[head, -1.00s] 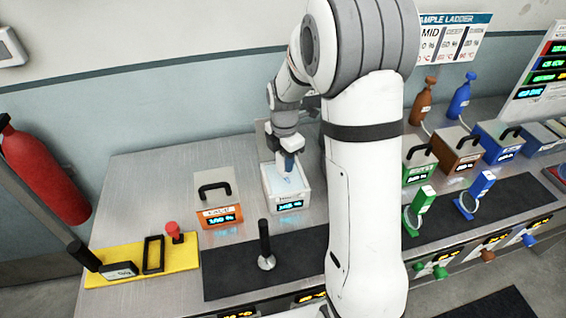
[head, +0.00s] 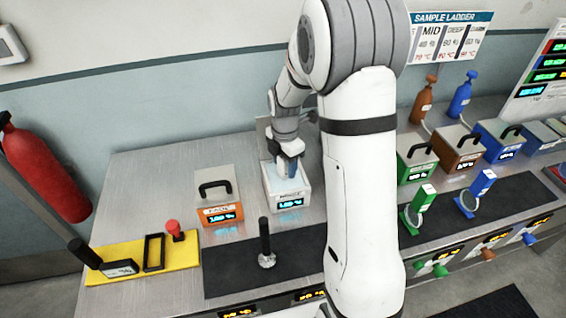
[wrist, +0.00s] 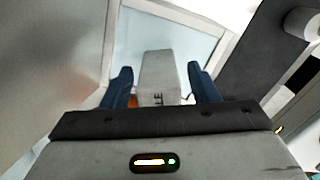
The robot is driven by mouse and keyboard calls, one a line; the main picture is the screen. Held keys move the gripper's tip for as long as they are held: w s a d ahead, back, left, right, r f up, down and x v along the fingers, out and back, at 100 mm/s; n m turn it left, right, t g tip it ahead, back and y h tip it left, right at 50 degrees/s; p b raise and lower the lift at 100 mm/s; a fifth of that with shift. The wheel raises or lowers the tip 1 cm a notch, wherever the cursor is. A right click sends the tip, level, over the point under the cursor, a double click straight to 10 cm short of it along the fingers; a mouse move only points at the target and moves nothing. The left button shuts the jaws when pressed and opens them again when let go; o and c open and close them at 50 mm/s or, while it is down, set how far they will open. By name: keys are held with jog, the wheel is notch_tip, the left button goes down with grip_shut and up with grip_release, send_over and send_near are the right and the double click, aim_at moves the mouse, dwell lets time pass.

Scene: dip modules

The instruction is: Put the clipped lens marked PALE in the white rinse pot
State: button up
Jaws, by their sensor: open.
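The white rinse pot (head: 288,200) stands at the back of the bench with its top open and a blue lit display on its front. In the wrist view the pot's pale rim (wrist: 222,45) surrounds a light bluish interior. The grey clip (wrist: 160,78) of the lens, with the letters "LE" showing, stands between my fingers, with a gap on each side. The lens itself is hidden; I cannot tell how deep it sits. My gripper (wrist: 161,88) is open around the clip; in the head view its blue fingers (head: 288,167) are over the pot.
An orange-labelled pot with a black-handled lid (head: 215,190) stands left of the white pot. A black-handled tool (head: 265,240) stands on the dark mat in front. A yellow tray (head: 150,265) is at the left. Green, brown and blue pots (head: 455,150) stand to the right.

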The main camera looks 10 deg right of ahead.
jog(key=shift+r+p, duration=0.3)
jog(key=shift+r, duration=0.05)
notch_tip(320, 180, up, 11)
jog(key=shift+f+b, duration=0.2)
jog(key=shift+b, duration=0.65)
jog(key=shift+s+r, duration=0.15)
jog(key=shift+r, duration=0.45)
jog(key=s+r+m+t, duration=0.3)
jog(key=s+m, duration=1.9)
jog(key=s, duration=0.1)
jog(key=shift+a+m, duration=0.25)
jog(key=shift+m, duration=0.05)
